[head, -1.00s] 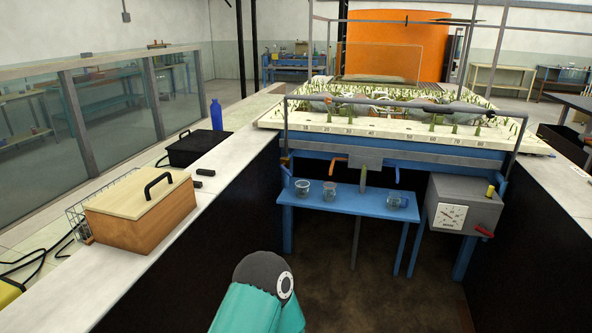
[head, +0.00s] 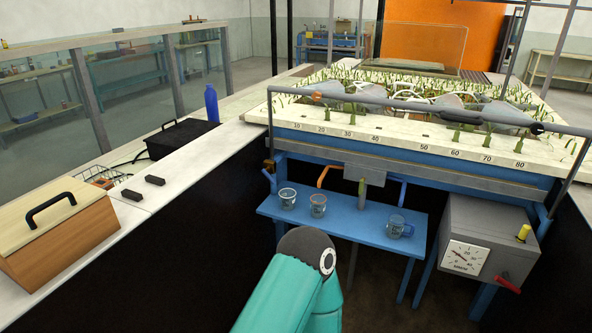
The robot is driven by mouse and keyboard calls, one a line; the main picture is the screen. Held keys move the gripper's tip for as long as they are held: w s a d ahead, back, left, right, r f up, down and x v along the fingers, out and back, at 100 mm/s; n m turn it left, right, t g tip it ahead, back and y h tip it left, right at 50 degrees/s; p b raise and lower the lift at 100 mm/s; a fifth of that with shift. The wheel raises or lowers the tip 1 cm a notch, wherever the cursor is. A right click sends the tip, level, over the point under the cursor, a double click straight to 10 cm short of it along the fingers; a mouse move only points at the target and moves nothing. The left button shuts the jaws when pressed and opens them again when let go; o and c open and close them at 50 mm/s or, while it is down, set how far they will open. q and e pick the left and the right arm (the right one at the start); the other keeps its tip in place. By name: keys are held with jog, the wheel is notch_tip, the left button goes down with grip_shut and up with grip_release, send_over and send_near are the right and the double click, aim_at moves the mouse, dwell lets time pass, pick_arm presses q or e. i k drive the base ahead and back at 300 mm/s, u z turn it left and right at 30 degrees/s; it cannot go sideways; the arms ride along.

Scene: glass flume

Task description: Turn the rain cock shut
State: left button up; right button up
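A grey box (head: 488,240) with a round-scaled dial (head: 465,257) stands at the right end of the flume table. A red lever handle (head: 508,284) sticks out low on its right front, slanting down to the right. It appears to be the rain cock, but no label is readable. An orange bent handle (head: 330,170) and a blue one (head: 398,181) sit under the flume's front edge. A teal arm link of mine shows at the bottom centre. Neither gripper is in view.
A blue shelf (head: 345,222) holds several glass beakers below the planted bed (head: 400,135). A rail (head: 420,103) on posts crosses the bed's front. A wooden box (head: 60,235), black case (head: 182,138) and blue bottle (head: 212,104) stand on the left ledge. Dark floor lies before the shelf.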

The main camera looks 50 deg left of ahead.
aim_at(265, 170)
jog(key=z, duration=0.05)
jog(key=i, duration=1.45)
jog(key=u, duration=2.8)
jog(key=i, duration=0.35)
jog(key=u, duration=0.85)
jog(key=i, duration=0.75)
jog(key=z, duration=0.5)
